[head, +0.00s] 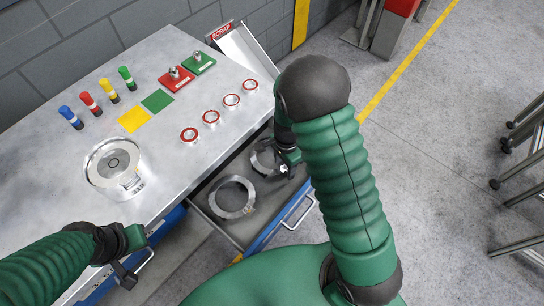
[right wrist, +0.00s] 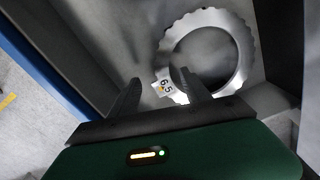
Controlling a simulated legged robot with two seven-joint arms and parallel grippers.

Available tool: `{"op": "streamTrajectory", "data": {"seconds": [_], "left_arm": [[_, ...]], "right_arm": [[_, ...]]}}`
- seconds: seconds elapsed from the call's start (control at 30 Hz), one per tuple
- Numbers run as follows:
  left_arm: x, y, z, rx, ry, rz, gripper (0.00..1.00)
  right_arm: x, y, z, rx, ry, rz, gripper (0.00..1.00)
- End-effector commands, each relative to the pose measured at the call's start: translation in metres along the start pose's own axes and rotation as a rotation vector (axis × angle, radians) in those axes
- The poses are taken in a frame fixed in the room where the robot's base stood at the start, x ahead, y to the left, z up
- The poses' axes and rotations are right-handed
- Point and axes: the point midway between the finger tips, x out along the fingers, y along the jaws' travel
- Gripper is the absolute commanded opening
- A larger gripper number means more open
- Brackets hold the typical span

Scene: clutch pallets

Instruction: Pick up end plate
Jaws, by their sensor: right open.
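Two grey metal rings lie in the open drawer (head: 203,205). The nearer ring (head: 232,214) is fully visible in the head view. The farther ring (head: 254,162) is partly hidden by my right gripper (head: 286,168). In the right wrist view, a toothed ring plate (right wrist: 241,50) has a small tab labelled 6.5 (right wrist: 165,86). My right gripper (right wrist: 163,88) is open, its two fingers pointing at this tab, one on each side of it in the picture. I cannot tell whether they touch. My left gripper (head: 128,274) is over the table's front edge, away from the rings; its jaw state is unclear.
The metal table (head: 165,175) carries a round fixture (head: 113,163), several red-rimmed rings, coloured pegs, and yellow and green squares. A scrap chute (head: 247,55) stands at the back. The drawer walls lie close around the right gripper.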

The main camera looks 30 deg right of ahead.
Motion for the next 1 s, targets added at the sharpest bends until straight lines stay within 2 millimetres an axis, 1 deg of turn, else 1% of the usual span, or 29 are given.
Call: {"op": "streamTrajectory", "data": {"seconds": [0.07, 0.37, 0.93, 1.0], "left_arm": [[0.0005, 0.0001, 0.0001, 0.000, 0.000, 0.000, 0.00], [0.0002, 0.0001, 0.0000, 0.000, 0.000, 0.000, 0.00], [-0.0002, 0.0001, -0.0001, 0.000, 0.000, 0.000, 0.00], [-0.0002, 0.0001, -0.0001, 0.000, 0.000, 0.000, 0.00]], "right_arm": [[0.0036, -0.0005, -0.0006, 0.001, 0.000, -0.001, 0.56], [0.0027, -0.0002, 0.0004, 0.000, 0.001, -0.002, 0.56], [0.0075, -0.0003, 0.0002, 0.001, 0.001, -0.002, 0.56], [0.0075, -0.0003, 0.0002, 0.001, 0.001, -0.002, 0.46]]}}
